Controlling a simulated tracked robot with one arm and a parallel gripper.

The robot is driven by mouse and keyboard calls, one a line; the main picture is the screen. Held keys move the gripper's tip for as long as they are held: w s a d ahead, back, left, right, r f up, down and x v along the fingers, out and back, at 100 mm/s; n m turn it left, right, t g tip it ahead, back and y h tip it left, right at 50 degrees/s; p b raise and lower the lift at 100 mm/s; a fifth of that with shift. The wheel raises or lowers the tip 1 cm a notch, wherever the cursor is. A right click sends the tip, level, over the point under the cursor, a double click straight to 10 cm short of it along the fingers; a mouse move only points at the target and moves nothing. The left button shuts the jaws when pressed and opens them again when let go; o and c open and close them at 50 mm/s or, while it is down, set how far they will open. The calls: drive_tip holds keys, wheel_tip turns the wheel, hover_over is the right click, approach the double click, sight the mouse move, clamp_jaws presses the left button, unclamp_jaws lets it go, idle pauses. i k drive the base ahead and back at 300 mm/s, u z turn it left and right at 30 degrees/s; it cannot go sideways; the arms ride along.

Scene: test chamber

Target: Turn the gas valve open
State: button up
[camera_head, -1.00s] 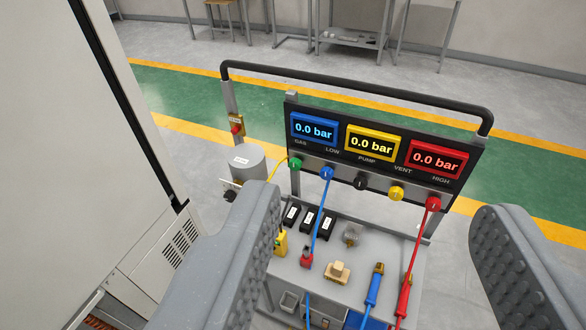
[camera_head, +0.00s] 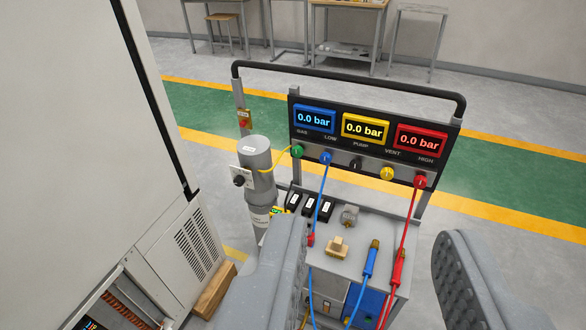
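A manifold cart stands ahead with a panel of small knobs. The green knob (camera_head: 297,152) under the GAS label has a thin yellow hose. That hose leads to a grey gas cylinder (camera_head: 255,157) at the cart's left. A dark round knob (camera_head: 239,181) sits on the cylinder's left side by a white label. I cannot tell which way either knob is turned. My gripper (camera_head: 369,235) is open and empty, its two grey padded fingers low in the picture. Both knobs are above and beyond the left finger, which hides the cylinder's lower part.
The blue (camera_head: 315,118), yellow (camera_head: 365,127) and red (camera_head: 421,140) displays read 0.0 bar. A black handrail (camera_head: 350,82) spans the cart's top. A tall white cabinet (camera_head: 75,110) stands close at left. Blue and red hoses hang at the cart's front. Floor at right is clear.

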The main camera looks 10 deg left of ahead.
sight(298, 151)
drive_tip(key=u, duration=0.55)
drive_tip(key=i, duration=1.3)
drive_tip(key=z, duration=0.45)
